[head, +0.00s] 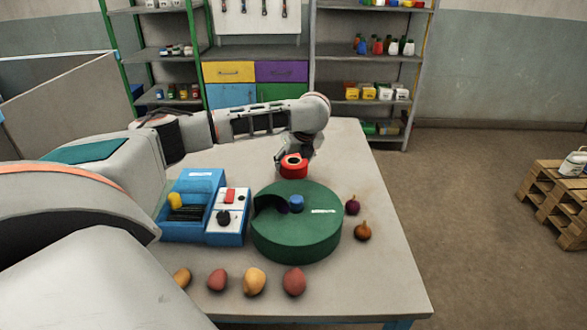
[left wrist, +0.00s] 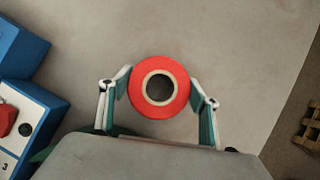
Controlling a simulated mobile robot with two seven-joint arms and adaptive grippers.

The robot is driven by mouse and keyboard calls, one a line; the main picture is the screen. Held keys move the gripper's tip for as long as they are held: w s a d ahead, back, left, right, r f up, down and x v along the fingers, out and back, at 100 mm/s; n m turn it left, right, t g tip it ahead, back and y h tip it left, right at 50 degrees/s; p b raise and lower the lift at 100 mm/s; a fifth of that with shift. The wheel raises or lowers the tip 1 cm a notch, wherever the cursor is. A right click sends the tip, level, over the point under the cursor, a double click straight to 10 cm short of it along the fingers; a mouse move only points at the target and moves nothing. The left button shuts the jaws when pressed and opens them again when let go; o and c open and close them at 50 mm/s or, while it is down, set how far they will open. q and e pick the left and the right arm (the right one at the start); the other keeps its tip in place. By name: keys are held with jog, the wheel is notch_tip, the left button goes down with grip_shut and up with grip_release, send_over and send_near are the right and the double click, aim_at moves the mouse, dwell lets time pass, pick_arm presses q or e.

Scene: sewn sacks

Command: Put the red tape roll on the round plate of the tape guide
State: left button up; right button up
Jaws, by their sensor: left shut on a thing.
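The red tape roll (head: 293,168) has a pale core with a dark hole. My left gripper (head: 290,160) is shut on it, behind the green disc and over the far part of the table. The left wrist view shows the roll (left wrist: 160,88) face-on between the two fingers (left wrist: 160,95). I cannot tell its height above the table. The thick green round plate (head: 297,240) lies on the table, with a blue hub (head: 296,203) in its middle and a dark cut-out at its left. Its top carries no roll. My right gripper is not in view.
A blue box (head: 190,225) with a yellow part and a white panel (head: 229,196) stands left of the green plate. Several potato-like lumps (head: 254,281) lie along the front. Two onion-like items (head: 362,231) lie to the right.

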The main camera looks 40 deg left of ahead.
pick_arm(q)
notch_tip(320, 180, down, 2)
jog(key=shift+f, duration=0.1)
dwell(0.4)
jog(key=o, duration=1.1)
